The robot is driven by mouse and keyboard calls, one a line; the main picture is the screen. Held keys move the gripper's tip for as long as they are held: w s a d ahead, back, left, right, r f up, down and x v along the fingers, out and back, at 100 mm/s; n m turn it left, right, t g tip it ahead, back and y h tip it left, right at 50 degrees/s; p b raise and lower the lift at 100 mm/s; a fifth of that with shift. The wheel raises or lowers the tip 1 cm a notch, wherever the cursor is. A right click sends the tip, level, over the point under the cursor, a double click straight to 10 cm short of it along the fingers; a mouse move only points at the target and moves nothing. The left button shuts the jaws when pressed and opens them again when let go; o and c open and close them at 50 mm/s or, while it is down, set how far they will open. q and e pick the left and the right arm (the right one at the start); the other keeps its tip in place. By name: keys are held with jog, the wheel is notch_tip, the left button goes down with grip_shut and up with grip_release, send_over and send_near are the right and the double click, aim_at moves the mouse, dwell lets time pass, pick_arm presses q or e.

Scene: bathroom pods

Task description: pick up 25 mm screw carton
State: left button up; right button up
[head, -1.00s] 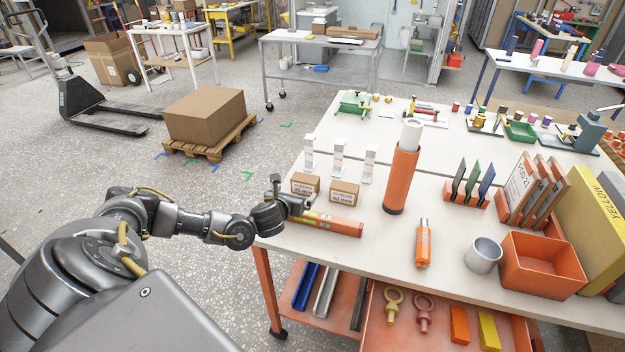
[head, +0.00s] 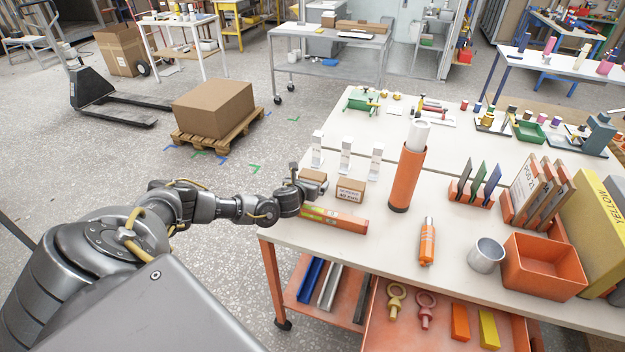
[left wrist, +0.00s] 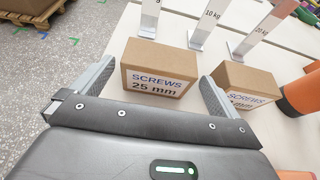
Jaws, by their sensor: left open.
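The 25 mm screw carton (left wrist: 158,62) is a small brown box with a white label reading "SCREWS 25 mm". It stands upright on the table, and in the head view (head: 314,175) my gripper partly covers it. My left gripper (left wrist: 158,75) is open, with one finger toward each side of this carton. In the head view the left gripper (head: 306,186) is at the table's left edge, close to the carton. I cannot tell whether the fingers touch it. A second screw carton (left wrist: 245,84) stands to the right, just outside the right finger; it also shows in the head view (head: 350,189).
Several white stands with weight labels (head: 345,158) stand behind the cartons. A long orange-red box (head: 333,219) lies in front of them. An orange tube (head: 407,178) stands to the right. A bare stretch of tabletop (head: 375,240) lies in front.

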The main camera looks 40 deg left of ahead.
pick_arm(q)
jog(key=shift+x, duration=1.4)
jog(key=shift+c, duration=0.4)
jog(key=shift+w+a, duration=0.1)
jog(key=c, duration=0.9)
